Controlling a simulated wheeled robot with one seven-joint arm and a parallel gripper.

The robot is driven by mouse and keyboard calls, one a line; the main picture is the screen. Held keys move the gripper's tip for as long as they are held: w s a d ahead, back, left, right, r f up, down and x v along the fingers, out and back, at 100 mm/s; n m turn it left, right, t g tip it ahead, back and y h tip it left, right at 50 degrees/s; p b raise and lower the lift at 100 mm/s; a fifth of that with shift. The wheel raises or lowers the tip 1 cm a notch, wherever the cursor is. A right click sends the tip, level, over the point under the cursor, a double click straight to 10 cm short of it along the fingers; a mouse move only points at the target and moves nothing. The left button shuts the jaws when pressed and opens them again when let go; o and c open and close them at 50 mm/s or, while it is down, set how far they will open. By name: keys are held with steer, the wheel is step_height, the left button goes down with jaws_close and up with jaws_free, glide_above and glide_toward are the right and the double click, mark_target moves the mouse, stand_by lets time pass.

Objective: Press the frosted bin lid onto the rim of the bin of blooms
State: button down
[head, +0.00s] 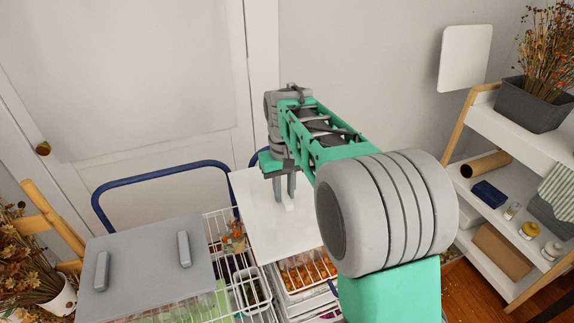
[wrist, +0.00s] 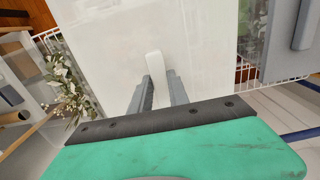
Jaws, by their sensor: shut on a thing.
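The frosted bin lid (head: 262,222) is a pale white panel in the middle of the head view, lying roughly flat. It fills much of the wrist view (wrist: 120,40). My gripper (head: 291,198) is above the lid, its fingers pointing down and shut on the lid's small white handle (wrist: 154,64). Orange blooms (head: 305,270) show in a wire-sided container just below the lid's near edge. The lid hides most of what lies under it, so I cannot tell whether it touches a rim.
A grey lid with two handles (head: 140,270) lies to the left. A white wire basket (head: 225,225) with small containers stands between it and the frosted lid. A blue rail (head: 160,168) runs behind. A wooden-framed shelf (head: 510,150) stands at the right.

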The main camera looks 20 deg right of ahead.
mark_target(298, 183)
steer(key=w+d, duration=0.1)
steer(key=d, duration=0.1)
steer(key=w+d, duration=0.4)
steer(key=shift+r+p, duration=0.3)
steer(key=shift+p, duration=0.1)
steer(key=shift+a, duration=0.1)
steer(key=shift+s, duration=0.1)
steer(key=shift+s+f, duration=0.1)
steer(key=shift+f+b, duration=0.35)
steer(key=shift+f, duration=0.05)
steer(key=shift+f+b, duration=0.9)
steer(key=shift+f, duration=0.7)
steer(key=shift+f+b, duration=0.45)
steer(key=shift+f, duration=0.65)
steer(key=c, duration=1.2)
jaws_free()
